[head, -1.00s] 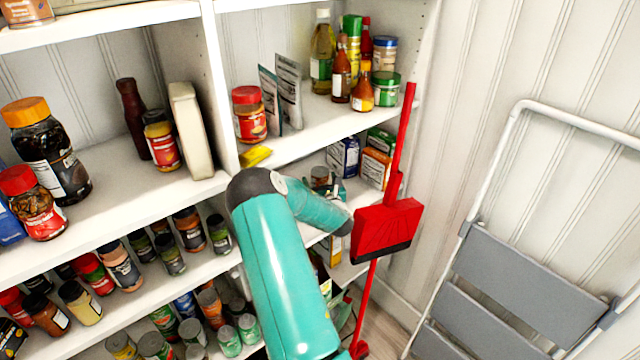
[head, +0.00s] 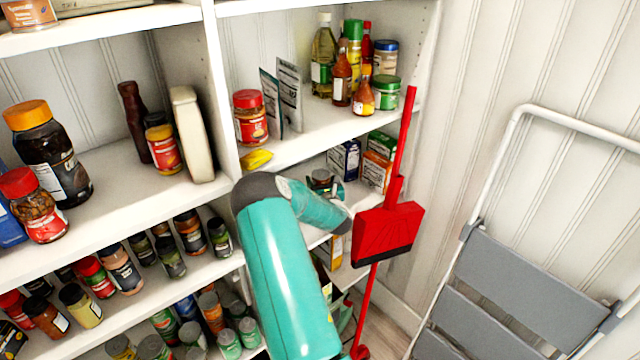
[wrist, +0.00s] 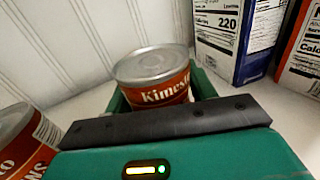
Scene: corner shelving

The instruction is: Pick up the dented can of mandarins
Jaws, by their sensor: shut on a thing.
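An orange-red can (wrist: 154,78) with a silver lid and lettering starting "Kimes" stands upright between the jaws of my gripper (wrist: 165,100) in the wrist view. My gripper is shut on it. The dark finger pad hides its lower part, and I see no clear dent and no word for mandarins. In the head view the can (head: 321,180) is small, partly hidden behind my teal arm, with my gripper (head: 325,186) around it at the middle shelf on the right.
Boxes (wrist: 238,35) stand behind at the right. A shelf with bottles (head: 325,55) is above. A red broom and dustpan (head: 385,232) hang close right of my arm; a step ladder (head: 520,290) stands further right.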

